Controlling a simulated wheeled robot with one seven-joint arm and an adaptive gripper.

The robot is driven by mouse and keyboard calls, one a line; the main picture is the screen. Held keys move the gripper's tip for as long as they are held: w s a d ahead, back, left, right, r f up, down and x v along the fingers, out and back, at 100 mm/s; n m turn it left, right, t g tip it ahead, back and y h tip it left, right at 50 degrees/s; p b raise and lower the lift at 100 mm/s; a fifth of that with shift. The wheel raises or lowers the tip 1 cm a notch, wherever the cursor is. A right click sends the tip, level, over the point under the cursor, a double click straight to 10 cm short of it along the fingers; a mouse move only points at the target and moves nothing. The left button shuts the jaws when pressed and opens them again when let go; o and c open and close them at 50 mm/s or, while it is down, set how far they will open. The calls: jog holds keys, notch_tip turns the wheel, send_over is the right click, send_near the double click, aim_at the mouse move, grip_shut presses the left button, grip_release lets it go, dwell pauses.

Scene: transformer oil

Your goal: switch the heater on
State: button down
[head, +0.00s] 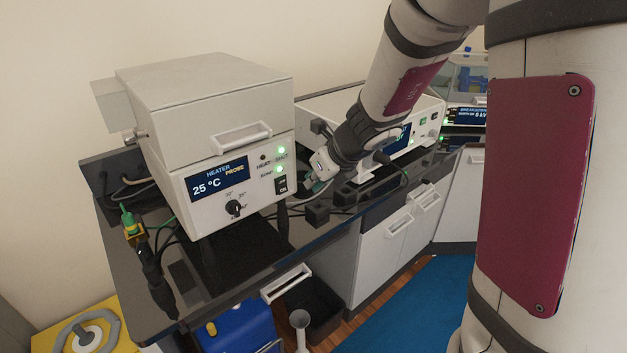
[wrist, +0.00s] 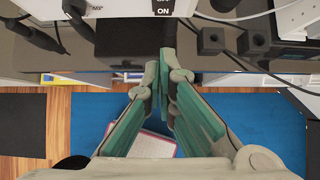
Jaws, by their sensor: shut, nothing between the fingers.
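The heater (head: 235,185) is a white box with a lidded top on the bench at left. Its display (head: 218,179) reads "HEATER", "PROBE" and 25 °C. In the wrist view the switch (wrist: 163,8) is at the top edge, partly cut off. My gripper (wrist: 166,62) is shut and empty, its fingertips just below the switch in that picture, apart from it. In the head view my gripper (head: 318,183) is right of the switch.
A second white instrument (head: 410,130) stands behind my arm. Black connector blocks (head: 318,213) and cables lie on the bench right of the heater. Below are a drawer, a blue container (head: 238,330) and a blue floor mat (head: 400,310).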

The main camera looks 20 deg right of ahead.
aim_at(282, 185)
jog(key=shift+d+f, duration=0.1)
jog(key=shift+f, duration=0.05)
jog(key=f+b, duration=0.1)
jog(key=b, duration=0.2)
jog(key=shift+s+d, duration=0.15)
jog(key=shift+s, duration=0.15)
jog(key=shift+f, duration=0.1)
jog(key=w+r+b+x, duration=0.2)
jog(key=b+x, duration=0.2)
jog(key=x, duration=0.8)
jog(key=shift+w+a+f, duration=0.35)
jog(key=shift+a, duration=0.15)
